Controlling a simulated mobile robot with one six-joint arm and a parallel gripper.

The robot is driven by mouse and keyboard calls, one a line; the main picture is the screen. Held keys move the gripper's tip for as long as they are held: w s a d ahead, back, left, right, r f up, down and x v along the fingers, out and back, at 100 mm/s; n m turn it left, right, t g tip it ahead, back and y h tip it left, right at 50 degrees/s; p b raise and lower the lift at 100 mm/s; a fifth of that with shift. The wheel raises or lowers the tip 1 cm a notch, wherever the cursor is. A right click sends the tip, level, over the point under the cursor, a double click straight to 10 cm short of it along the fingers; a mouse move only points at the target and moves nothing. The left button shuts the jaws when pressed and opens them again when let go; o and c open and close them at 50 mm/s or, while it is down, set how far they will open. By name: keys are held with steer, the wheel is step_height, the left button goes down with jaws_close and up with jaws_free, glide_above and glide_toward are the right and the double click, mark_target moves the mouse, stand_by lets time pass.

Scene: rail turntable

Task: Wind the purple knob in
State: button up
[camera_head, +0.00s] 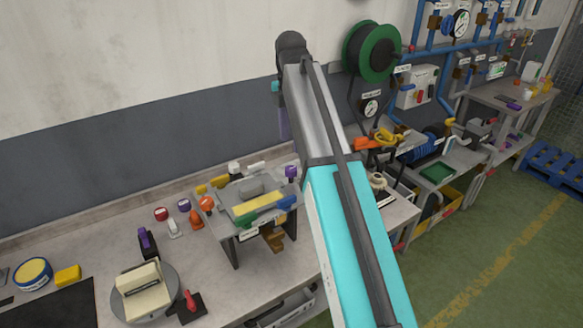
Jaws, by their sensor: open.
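Several purple parts show on the bench, and I cannot tell for sure which is the task's knob. A purple knob (291,172) stands at the right end of the grey fixture (232,206), just left of my arm. Another purple round knob (183,204) sits on the bench left of the fixture, in a row with a red one. A purple upright piece (147,240) stands behind the round turntable (172,305). My arm rises across the middle of the view. Its far end is above the bench, and my gripper's fingers cannot be made out behind the arm.
A cream block (143,290) sits on the turntable, with a red lever (190,304) beside it. A yellow block (68,275) and a round yellow-blue tin (33,271) are at left. Green-rimmed reel (371,50) and blue pipes are at back right.

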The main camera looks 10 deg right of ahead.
mark_target(291, 168)
steer(key=shift+f+p, duration=1.75)
steer(key=shift+f, duration=3.35)
steer(key=c, duration=1)
